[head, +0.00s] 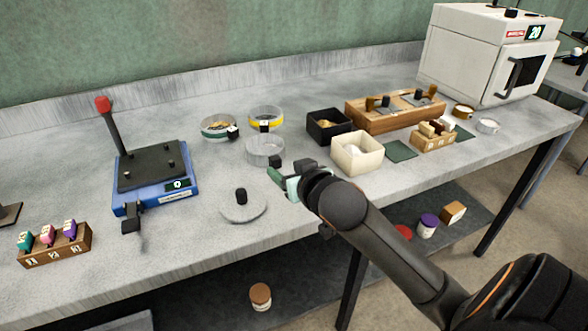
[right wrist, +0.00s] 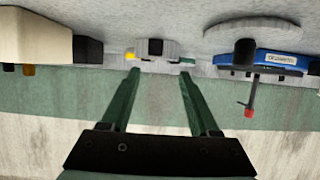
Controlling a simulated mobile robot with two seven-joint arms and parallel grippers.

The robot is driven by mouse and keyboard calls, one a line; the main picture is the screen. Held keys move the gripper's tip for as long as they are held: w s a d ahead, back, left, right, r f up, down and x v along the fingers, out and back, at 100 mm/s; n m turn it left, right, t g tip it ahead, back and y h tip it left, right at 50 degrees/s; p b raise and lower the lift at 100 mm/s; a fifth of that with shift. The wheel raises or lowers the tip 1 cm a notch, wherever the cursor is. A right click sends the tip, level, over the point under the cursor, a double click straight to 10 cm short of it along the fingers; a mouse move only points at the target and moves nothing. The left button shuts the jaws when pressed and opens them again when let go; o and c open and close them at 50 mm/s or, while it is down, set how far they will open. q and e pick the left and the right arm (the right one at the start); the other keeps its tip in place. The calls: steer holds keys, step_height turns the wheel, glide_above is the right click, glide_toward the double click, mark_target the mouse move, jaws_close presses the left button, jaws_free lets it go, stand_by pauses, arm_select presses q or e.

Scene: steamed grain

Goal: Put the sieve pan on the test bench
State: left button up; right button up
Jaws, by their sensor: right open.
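A clear-grey round pan (head: 265,154), which looks like the sieve pan, stands upright on the grey bench (head: 190,255). Behind it are a green-rimmed round sieve (head: 214,125) and a yellow-rimmed one (head: 265,116), each with a small dark tab. My right gripper (head: 287,168) is open and empty, just to the right and front of the grey pan. In the right wrist view, its green fingers (right wrist: 160,72) are spread, and the grey pan (right wrist: 155,50) shows upside down beyond the tips. Contact is not visible. My left gripper is not in view.
A grey disc lid with a black knob (head: 242,205) lies in front of the pan. A blue device with a red-tipped lever (head: 150,180) is left. A cream box (head: 357,155) and black box (head: 328,127) stand close right. Bare bench lies between device and lid.

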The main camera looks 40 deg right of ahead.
steer(key=shift+v, duration=1.8)
